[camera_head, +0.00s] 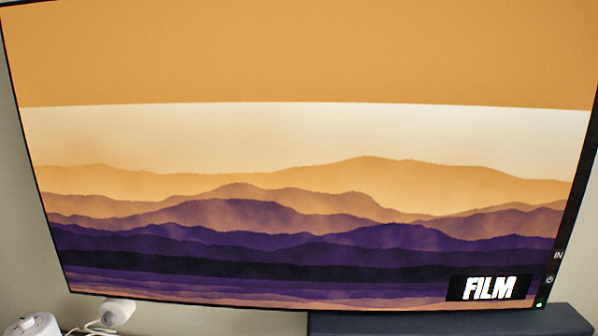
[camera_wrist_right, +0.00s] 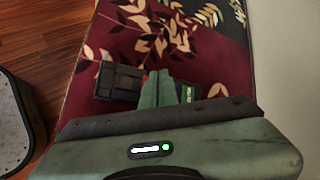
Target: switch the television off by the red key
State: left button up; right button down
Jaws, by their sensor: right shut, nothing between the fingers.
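The television (camera_head: 300,190) fills most of the head view. Its screen is lit with orange and purple mountains and a black "FILM" label. On its right bezel, near the lower corner, are an "IN" mark, a power symbol (camera_head: 549,280) and a small green light (camera_head: 539,305). I cannot make out a red key in the head view. My right gripper (camera_wrist_right: 158,78) shows only in the right wrist view, shut and empty, with its fingers over a patterned rug. The television is not in that view. My left gripper is in neither view.
A dark box-like piece (camera_head: 450,325) stands below the television at the right. White plug-like things with a cable (camera_head: 118,311) are at the lower left. In the wrist view a dark red leaf-patterned rug (camera_wrist_right: 110,35) lies beside a wooden floor (camera_wrist_right: 45,40).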

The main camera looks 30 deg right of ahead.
jog(key=shift+f, duration=0.4)
jog(key=shift+f, duration=0.25)
dwell(0.3)
jog(key=shift+r+p, duration=0.75)
jog(key=shift+p, duration=0.1)
notch_tip(320, 180, up, 6)
jog(key=p, duration=0.7)
jog(key=shift+f, duration=0.1)
dwell(0.6)
